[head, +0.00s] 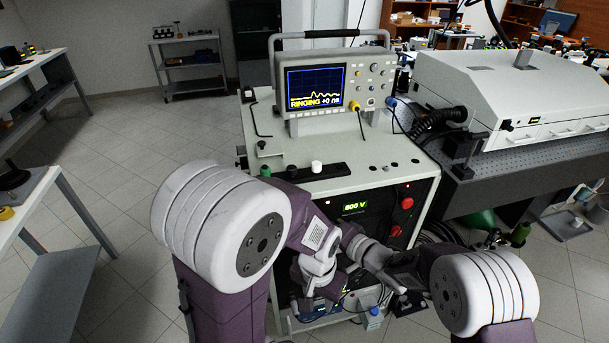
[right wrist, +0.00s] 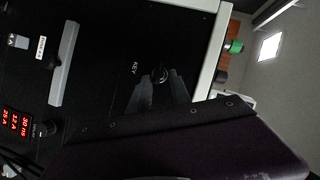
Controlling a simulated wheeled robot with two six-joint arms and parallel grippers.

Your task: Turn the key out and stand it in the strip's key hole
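The key switch (right wrist: 160,73) is a small round dark fitting on the black front panel, beside the white word KEY in the right wrist view. My right gripper (right wrist: 159,84) has its two dark fingers apart, one on each side of the switch. I cannot tell whether they touch the key. In the head view my arms hide the switch and my right gripper. The strip (head: 332,172) is a black bar on the cabinet top, with a green, a dark and a white piece along it. Its key hole is too small to make out. My left gripper (head: 318,284) hangs low before the cabinet, its fingers unclear.
The oscilloscope (head: 335,82) stands behind the strip and reads RINGING. A black hex key (head: 256,118) lies at the cabinet top's left. The panel display (head: 355,206) reads 800 V, with red knobs (head: 407,203) to its right. A laser housing (head: 510,95) stands at right.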

